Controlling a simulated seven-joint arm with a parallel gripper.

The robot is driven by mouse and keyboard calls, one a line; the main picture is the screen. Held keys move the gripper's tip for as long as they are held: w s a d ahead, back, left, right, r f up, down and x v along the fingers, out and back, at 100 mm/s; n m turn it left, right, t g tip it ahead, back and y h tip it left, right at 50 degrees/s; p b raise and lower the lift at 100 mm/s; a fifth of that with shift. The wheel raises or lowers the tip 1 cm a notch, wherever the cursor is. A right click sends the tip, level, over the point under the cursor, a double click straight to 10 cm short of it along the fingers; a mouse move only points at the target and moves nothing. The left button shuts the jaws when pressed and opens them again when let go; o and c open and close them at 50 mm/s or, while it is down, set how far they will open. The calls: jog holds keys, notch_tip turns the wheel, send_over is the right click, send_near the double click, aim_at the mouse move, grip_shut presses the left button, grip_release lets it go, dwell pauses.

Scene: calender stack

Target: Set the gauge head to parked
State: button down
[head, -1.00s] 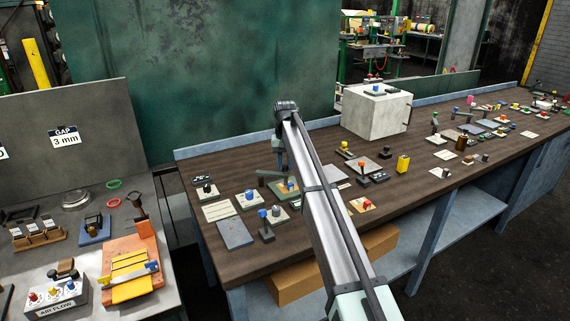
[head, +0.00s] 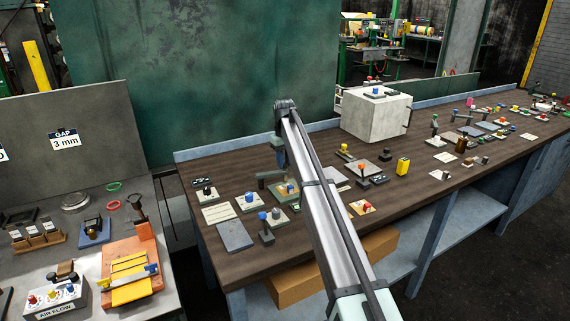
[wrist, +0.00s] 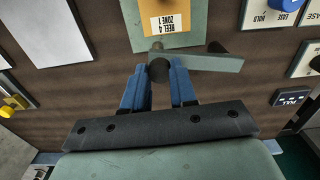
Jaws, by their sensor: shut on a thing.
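The gauge head appears to be a grey-green flat bar (wrist: 210,62) with a dark round post at its left end in the wrist view. It also shows in the head view as a bar (head: 268,176) above a green plate (head: 292,196). An orange and white label (wrist: 175,25) reading "REEL 4 ZONE 1" lies on that plate. My gripper (wrist: 159,72) has its blue fingers on either side of the post, shut on it. In the head view my gripper (head: 283,165) is at the bar's right part, and my arm hides some of the plate.
A pale box (head: 375,115) stands behind to the right.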

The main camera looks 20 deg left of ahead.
jog(key=w+a+n, duration=0.4)
jog(key=a+n, duration=0.3)
jog(key=n, duration=0.4)
jog(key=shift+a, duration=0.3)
jog(key=shift+w, duration=0.1)
jog(key=c, duration=0.9)
grip_release()
notch_tip(320, 180, up, 14)
jog(key=shift+f, duration=0.1)
dwell(0.3)
